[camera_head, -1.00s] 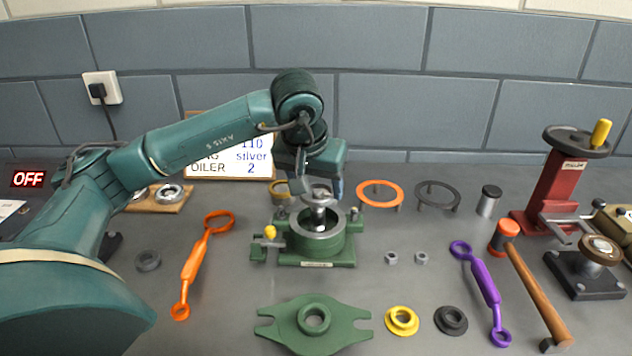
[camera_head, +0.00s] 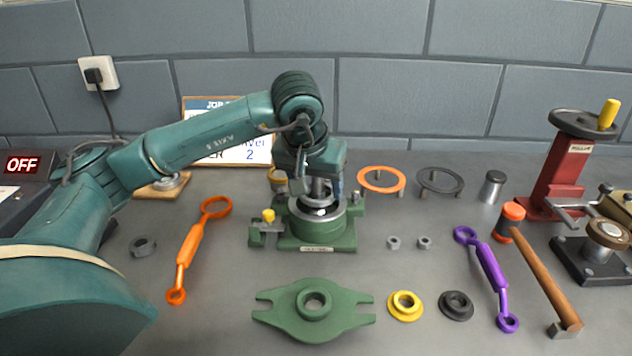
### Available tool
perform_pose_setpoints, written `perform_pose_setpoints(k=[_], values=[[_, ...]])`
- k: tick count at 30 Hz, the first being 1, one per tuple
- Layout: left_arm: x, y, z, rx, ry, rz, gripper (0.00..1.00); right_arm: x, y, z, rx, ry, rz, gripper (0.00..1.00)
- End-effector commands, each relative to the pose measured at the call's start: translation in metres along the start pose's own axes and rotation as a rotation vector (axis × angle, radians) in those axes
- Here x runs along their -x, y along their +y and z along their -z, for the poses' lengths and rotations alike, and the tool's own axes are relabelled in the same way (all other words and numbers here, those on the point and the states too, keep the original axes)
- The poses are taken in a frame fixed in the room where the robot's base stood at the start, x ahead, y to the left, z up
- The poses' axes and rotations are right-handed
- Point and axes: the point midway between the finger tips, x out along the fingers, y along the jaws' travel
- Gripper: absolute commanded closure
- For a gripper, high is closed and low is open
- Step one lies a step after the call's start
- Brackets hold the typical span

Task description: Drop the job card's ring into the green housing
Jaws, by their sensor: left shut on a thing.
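The green housing (camera_head: 318,236) stands upright on its square green base, its round opening facing up. My left gripper (camera_head: 318,192) points down over that opening, shut on a silver ring (camera_head: 319,206) that is partly hidden by the fingers. The ring is low at the housing's mouth; whether it touches the inside I cannot tell. The job card (camera_head: 232,152) leans at the back, mostly covered by my left arm; only a few letters and "2" show. My right gripper is not in view.
A green cover plate (camera_head: 313,311) lies in front of the housing. A yellow flanged bush (camera_head: 405,305), a black one (camera_head: 456,305), an orange link (camera_head: 198,248), a purple link (camera_head: 487,278) and a hammer (camera_head: 540,270) lie around. A red press (camera_head: 566,165) stands at right.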

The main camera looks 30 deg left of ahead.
Motion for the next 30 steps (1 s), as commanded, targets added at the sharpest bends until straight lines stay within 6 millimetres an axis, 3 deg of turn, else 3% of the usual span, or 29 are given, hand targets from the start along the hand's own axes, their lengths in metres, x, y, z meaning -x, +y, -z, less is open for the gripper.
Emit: perform_pose_setpoints(k=[27,28,30], values=[[-0.0044,0.0,-0.0016,0.0,0.001,-0.001,0.65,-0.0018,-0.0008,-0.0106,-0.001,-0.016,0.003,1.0],[-0.0039,0.0,-0.0014,0.0,0.002,-0.001,0.37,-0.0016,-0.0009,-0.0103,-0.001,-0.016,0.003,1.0],[-0.0037,0.0,-0.0013,0.0,0.002,-0.001,0.32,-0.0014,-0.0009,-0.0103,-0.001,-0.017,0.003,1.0]])
